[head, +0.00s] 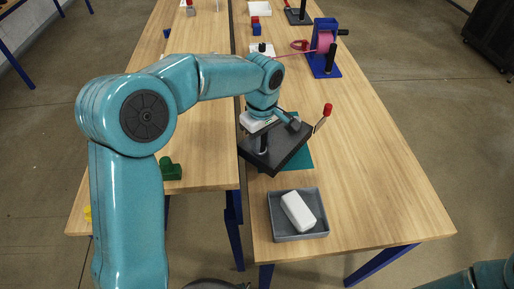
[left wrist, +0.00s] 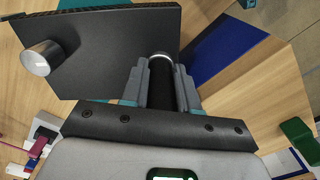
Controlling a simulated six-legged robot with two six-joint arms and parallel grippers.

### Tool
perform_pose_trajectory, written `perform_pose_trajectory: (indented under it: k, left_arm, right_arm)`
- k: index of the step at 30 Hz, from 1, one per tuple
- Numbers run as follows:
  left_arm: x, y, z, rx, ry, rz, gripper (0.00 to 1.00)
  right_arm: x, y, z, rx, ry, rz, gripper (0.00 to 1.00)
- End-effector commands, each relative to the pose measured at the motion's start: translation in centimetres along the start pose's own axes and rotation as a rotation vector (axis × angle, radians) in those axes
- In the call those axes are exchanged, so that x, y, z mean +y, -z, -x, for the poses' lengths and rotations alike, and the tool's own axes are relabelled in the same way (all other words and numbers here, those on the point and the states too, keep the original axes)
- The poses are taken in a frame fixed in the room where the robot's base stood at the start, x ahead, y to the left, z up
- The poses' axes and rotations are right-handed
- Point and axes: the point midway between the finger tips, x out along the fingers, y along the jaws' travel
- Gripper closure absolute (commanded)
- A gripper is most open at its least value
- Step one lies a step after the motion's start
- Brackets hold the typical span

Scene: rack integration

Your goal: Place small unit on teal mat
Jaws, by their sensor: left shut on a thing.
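The small unit (head: 284,151) is a dark flat box, tilted and turned askew in the head view. The teal mat (head: 304,158) shows from under its right side, and the unit hides the rest. I cannot tell whether the unit touches the mat. My left gripper (left wrist: 168,85) is shut on a black handle of the unit; the unit's dark panel (left wrist: 110,55) with a silver knob (left wrist: 42,58) shows in the left wrist view. My right gripper is not in view.
A grey tray (head: 283,238) with a white block (head: 298,211) stands at the table's near end. A red-handled tool (head: 323,118) is right of the unit. A blue stand (head: 323,65) with a pink spool is farther back. A gap separates the two tables.

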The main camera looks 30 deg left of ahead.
Motion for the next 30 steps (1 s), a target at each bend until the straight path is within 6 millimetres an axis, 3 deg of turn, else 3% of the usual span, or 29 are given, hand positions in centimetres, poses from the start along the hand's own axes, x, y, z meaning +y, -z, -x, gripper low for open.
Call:
perform_pose_trajectory:
  k: [3,11,23,24,25,30]
  left_arm:
    - [-1.0,0.7,0.2,0.001,-0.003,0.001,1.00]
    - [-1.0,0.6,-3.3,0.001,-0.002,-0.001,1.00]
    - [-0.9,0.6,-3.9,0.001,-0.003,-0.001,1.00]
    - [-1.0,0.6,-3.9,0.000,0.000,-0.001,0.58]
    - [-1.0,0.6,-3.9,0.000,0.000,-0.001,0.48]
    - [-1.0,0.6,-3.8,0.000,0.000,-0.001,0.46]
  right_arm:
    - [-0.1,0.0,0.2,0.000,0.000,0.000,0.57]
    - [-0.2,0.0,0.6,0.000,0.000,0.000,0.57]
    - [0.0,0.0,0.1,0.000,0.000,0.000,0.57]
    - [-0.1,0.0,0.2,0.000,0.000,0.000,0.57]
    - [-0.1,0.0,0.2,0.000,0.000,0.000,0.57]
    - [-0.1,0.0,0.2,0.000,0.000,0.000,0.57]
